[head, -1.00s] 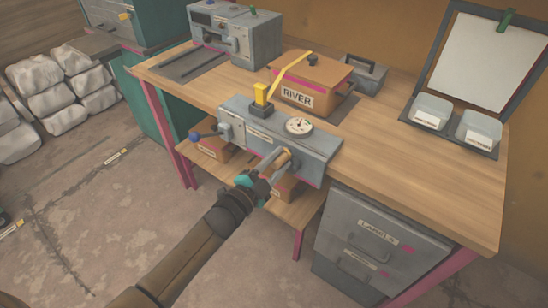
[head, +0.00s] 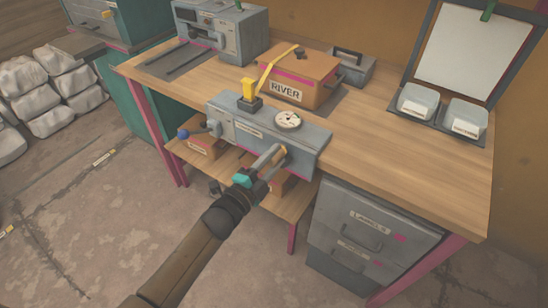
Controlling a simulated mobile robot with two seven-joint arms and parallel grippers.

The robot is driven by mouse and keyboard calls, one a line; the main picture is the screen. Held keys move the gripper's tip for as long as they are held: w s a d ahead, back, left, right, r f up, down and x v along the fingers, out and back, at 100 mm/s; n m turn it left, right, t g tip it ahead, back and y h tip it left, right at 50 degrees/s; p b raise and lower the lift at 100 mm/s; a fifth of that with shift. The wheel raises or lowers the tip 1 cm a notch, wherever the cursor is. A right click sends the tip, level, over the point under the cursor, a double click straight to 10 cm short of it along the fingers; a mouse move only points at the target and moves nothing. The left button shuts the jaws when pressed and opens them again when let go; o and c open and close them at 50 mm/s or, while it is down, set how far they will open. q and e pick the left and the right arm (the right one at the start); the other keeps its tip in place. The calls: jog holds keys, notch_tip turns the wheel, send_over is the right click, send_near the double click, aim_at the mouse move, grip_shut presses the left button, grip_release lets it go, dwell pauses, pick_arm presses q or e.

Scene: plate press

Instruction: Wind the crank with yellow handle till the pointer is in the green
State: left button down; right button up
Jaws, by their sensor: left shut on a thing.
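The grey press unit (head: 228,119) stands at the front edge of the wooden bench. A round white dial (head: 288,119) sits on its top; its pointer and any green zone are too small to read. My left gripper (head: 280,153) reaches up to the unit's front face and is shut on the yellow crank handle (head: 283,150). The fingers hide most of the handle and the crank arm behind it. A second lever with a blue ball (head: 183,134) sticks out at the unit's left end. My right gripper is not in view.
A yellow block (head: 249,88) stands on the unit's top. Behind it are a box marked RIVER (head: 297,75) and a grey machine (head: 222,32). A drawer cabinet (head: 365,240) stands under the bench at right. The bench's right part (head: 410,160) is clear.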

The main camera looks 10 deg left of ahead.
pick_arm(q)
jog(key=c, duration=0.5)
grip_release()
jog(key=p+v, duration=0.1)
jog(key=v, duration=1.4)
jog(key=shift+s+a+p, duration=0.1)
jog(key=shift+s+p, duration=0.05)
jog(key=shift+p, duration=0.15)
jog(key=shift+f, duration=0.1)
